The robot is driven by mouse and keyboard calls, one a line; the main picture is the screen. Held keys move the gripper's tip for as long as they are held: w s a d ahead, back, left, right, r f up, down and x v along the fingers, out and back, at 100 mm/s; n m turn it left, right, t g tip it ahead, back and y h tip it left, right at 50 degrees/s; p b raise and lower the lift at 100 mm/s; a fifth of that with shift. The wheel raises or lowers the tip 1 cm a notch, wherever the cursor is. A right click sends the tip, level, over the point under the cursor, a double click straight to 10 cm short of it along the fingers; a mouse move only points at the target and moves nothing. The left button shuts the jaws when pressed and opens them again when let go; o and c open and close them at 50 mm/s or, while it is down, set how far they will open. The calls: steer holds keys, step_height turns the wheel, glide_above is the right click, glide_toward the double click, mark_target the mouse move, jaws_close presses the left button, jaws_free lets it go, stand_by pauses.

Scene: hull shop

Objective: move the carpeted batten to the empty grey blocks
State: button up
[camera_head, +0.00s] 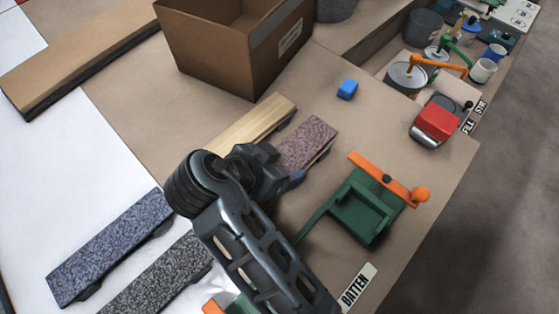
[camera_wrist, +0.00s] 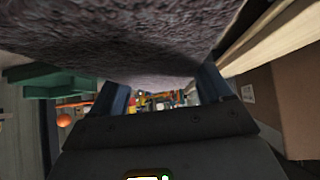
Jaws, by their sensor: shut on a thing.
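A carpeted batten with mauve carpet (camera_head: 307,143) lies in my gripper's reach, beside a bare wooden batten (camera_head: 252,122). Its carpeted surface fills the top of the wrist view (camera_wrist: 120,40). My gripper (camera_wrist: 166,88) is shut on this batten, a finger on each side; in the head view only one blue fingertip (camera_head: 295,179) shows. The batten's near part is hidden by my arm. Two other carpeted battens, blue-grey (camera_head: 108,243) and dark grey (camera_head: 160,275), lie at the lower left, with dark supports partly showing beneath. I cannot make out empty grey blocks.
A cardboard box (camera_head: 225,50) stands behind the battens. A green fixture with an orange bar (camera_head: 365,210) stands at right, near a BATTEN label (camera_head: 357,287). A blue block (camera_head: 347,89) and red-topped tool (camera_head: 436,123) lie farther back. White surface at left is partly clear.

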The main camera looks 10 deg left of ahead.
steer(key=shift+f, duration=0.1)
steer(key=shift+f, duration=0.1)
steer(key=o, duration=1.1)
steer(key=p+v, duration=0.1)
steer(key=v, duration=1)
steer(key=shift+r, duration=0.3)
steer(key=shift+s+a+r, duration=0.2)
steer(key=shift+s, duration=0.05)
